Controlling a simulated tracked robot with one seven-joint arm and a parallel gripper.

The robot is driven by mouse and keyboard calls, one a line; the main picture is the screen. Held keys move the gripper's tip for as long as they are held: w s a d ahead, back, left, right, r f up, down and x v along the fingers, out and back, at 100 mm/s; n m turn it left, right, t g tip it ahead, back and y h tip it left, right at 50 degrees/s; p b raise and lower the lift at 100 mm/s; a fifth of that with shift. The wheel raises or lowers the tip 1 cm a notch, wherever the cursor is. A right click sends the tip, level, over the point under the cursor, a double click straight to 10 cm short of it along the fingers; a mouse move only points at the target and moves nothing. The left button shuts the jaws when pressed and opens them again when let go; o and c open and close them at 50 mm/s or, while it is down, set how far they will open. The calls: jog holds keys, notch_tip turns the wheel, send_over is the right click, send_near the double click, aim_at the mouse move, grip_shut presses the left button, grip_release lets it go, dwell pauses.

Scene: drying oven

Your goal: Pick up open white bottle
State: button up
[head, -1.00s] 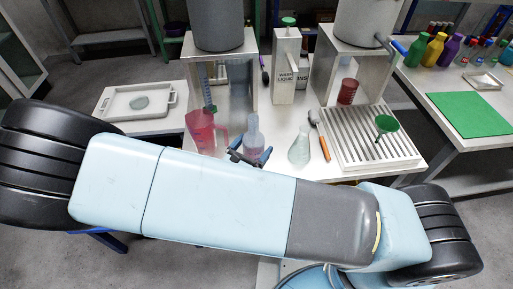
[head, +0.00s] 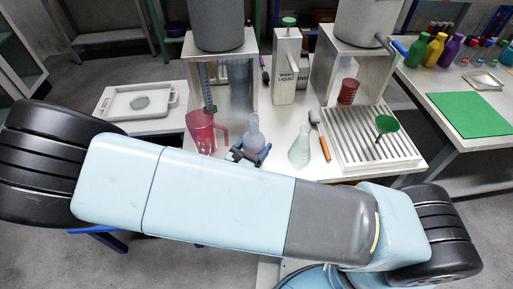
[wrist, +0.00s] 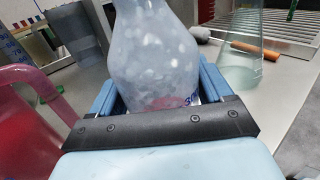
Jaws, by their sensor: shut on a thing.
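The white bottle (head: 253,133) is translucent whitish and stands upright on the white bench. In the wrist view the bottle (wrist: 152,55) fills the middle, and its top is cut off by the frame edge. My gripper (head: 251,154) is around its lower body, with blue fingers on both sides. In the wrist view my gripper (wrist: 155,95) is shut on the bottle. The bottle's base is hidden behind the gripper and arm, so I cannot tell whether it touches the bench.
A red pitcher (head: 201,132) stands close on the left. A clear flask (head: 299,149) stands on the right, with an orange-handled brush (head: 324,147) beyond it. A slatted rack (head: 365,140) holds a green funnel (head: 386,124). A white wash-liquid box (head: 286,68) stands behind.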

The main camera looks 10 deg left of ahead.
aim_at(255, 138)
jog(key=shift+r, duration=0.1)
jog(key=shift+r, duration=0.6)
jog(key=s+r, duration=0.1)
jog(key=r, duration=0.1)
jog(key=s+r, duration=0.2)
jog(key=r, duration=0.1)
jog(key=s+r, duration=0.1)
jog(key=r, duration=0.1)
jog(key=shift+s+d+r, duration=0.25)
jog(key=shift+s+d, duration=0.15)
jog(key=s+d+r, duration=0.1)
jog(key=s+r, duration=0.7)
jog(key=s, duration=0.1)
jog(key=shift+d, duration=0.3)
jog(key=shift+r, duration=0.1)
